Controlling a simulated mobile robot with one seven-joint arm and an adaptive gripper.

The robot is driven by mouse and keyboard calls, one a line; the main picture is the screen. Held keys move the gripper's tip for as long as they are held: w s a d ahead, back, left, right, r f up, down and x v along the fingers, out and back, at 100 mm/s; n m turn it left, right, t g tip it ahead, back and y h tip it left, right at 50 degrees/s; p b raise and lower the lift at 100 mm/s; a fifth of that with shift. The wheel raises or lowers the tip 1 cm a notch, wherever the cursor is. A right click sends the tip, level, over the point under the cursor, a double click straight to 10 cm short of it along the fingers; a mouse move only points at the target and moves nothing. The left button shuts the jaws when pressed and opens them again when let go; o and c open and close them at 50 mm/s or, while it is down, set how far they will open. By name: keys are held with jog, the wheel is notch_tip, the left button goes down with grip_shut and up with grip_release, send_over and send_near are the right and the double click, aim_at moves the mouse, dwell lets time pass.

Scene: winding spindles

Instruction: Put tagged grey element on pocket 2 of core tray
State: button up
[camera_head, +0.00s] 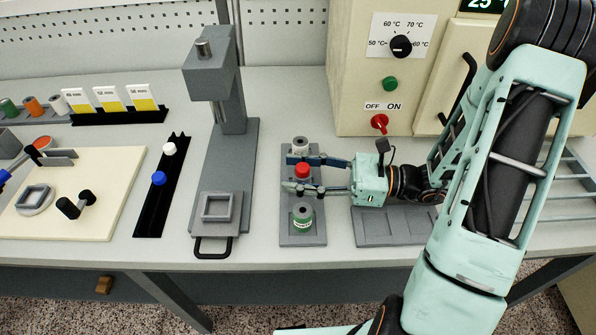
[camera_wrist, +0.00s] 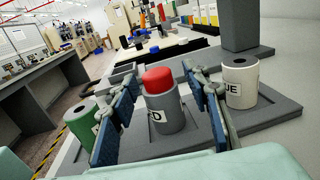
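A grey cylinder with a red top (camera_head: 302,170) stands upright in the middle of a grey tray (camera_head: 289,233). In the wrist view the red-topped cylinder (camera_wrist: 168,112) carries a white tag ending in D. My gripper (camera_head: 289,172) is open, with one finger on each side of this cylinder and small gaps visible. A pale grey cylinder (camera_head: 300,145) stands at the tray's far end; its tag ends in UE in the wrist view (camera_wrist: 238,84). A green tagged cylinder (camera_head: 303,216) stands at the near end. Pocket numbers cannot be read.
Another grey tray (camera_head: 378,228) with shallow recesses lies right of the first, partly under my arm. A grey press (camera_head: 224,150) stands to the left, beside a black rack (camera_head: 152,212). A cream oven (camera_head: 365,90) with knob and switch stands behind. A wire rack (camera_head: 560,190) is at right.

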jog(key=shift+r, duration=0.2)
jog(key=d, duration=0.5)
jog(key=s+d, duration=0.1)
jog(key=d, duration=0.1)
jog(key=shift+s+d, duration=0.1)
jog(key=shift+d, duration=0.15)
